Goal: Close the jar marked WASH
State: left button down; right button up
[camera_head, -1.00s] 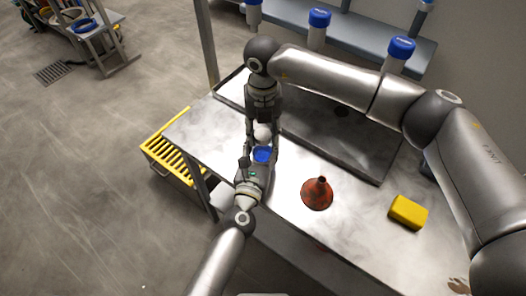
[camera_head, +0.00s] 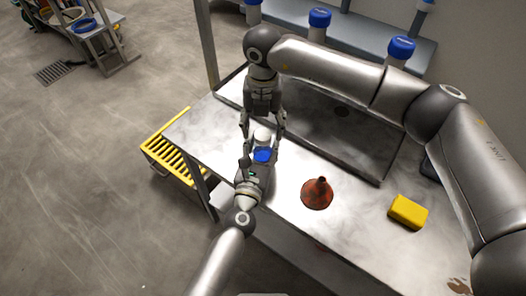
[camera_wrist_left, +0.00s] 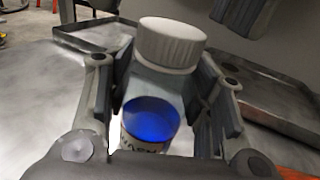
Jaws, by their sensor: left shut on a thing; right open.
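The jar (camera_wrist_left: 152,118) has a pale body with a blue area and a label whose dark lettering is partly hidden. A white ribbed cap (camera_wrist_left: 170,43) sits on top of it; how tightly it is seated I cannot tell. In the head view the white cap (camera_head: 263,136) shows above the blue part (camera_head: 262,155). My left gripper (camera_head: 260,152) is shut on the jar, with fingers on both sides of it in the left wrist view (camera_wrist_left: 165,110). My right gripper (camera_head: 263,125) is open around and just above the cap, apart from it.
An orange-red funnel (camera_head: 317,194) and a yellow block (camera_head: 408,211) stand on the metal bench (camera_head: 350,235). A shallow tray (camera_head: 335,150) lies behind. Blue-capped containers (camera_head: 400,50) stand on the back shelf. A yellow rack (camera_head: 170,158) is at the bench's left.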

notch_tip(320, 180, up, 2)
jog(key=shift+r, duration=0.25)
jog(key=shift+c, duration=0.2)
jog(key=n, duration=0.2)
jog(key=r+n, duration=0.1)
jog(key=n, duration=0.4)
jog(key=shift+r+n, duration=0.3)
jog(key=shift+r, duration=0.05)
jog(key=n, duration=0.2)
jog(key=r+n, duration=0.1)
jog(key=n, duration=0.5)
jog(key=shift+r+n, duration=0.4)
jog(key=shift+f, duration=4.05)
